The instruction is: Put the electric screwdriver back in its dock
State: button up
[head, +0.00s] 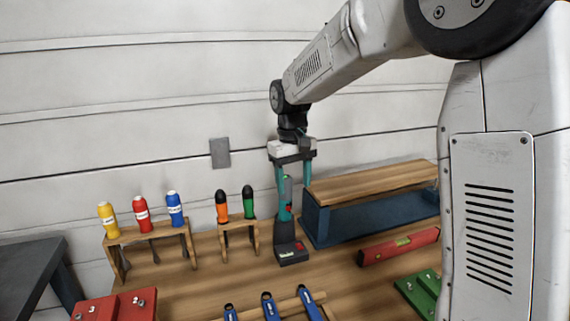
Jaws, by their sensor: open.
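My gripper (293,204) points straight down at the middle of the workbench, its teal fingers open.
Left of the dock, wooden racks hold yellow, red and blue bottle-shaped handles (143,213) and orange and green screwdrivers (222,207). A blue, wood-topped shelf (372,221) stands close on the right. A red level (398,246) lies before it. Blue-handled tools (268,305) are in front.

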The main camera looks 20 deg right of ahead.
jog(key=shift+n+t, duration=0.3)
jog(key=shift+t, duration=0.2)
jog(key=w, duration=0.2)
jog(key=w+r, duration=0.1)
jog(key=w, duration=0.1)
jog(key=w+r, duration=0.1)
jog(key=shift+w+a, duration=0.2)
jog(key=shift+w, duration=0.2)
jog(key=shift+d+f, duration=0.1)
jog(key=shift+f, duration=3.8)
jog(key=c, duration=1.2)
jog(key=o, duration=0.3)
jog(key=shift+c, duration=1)
jog(key=shift+r, duration=7.6)
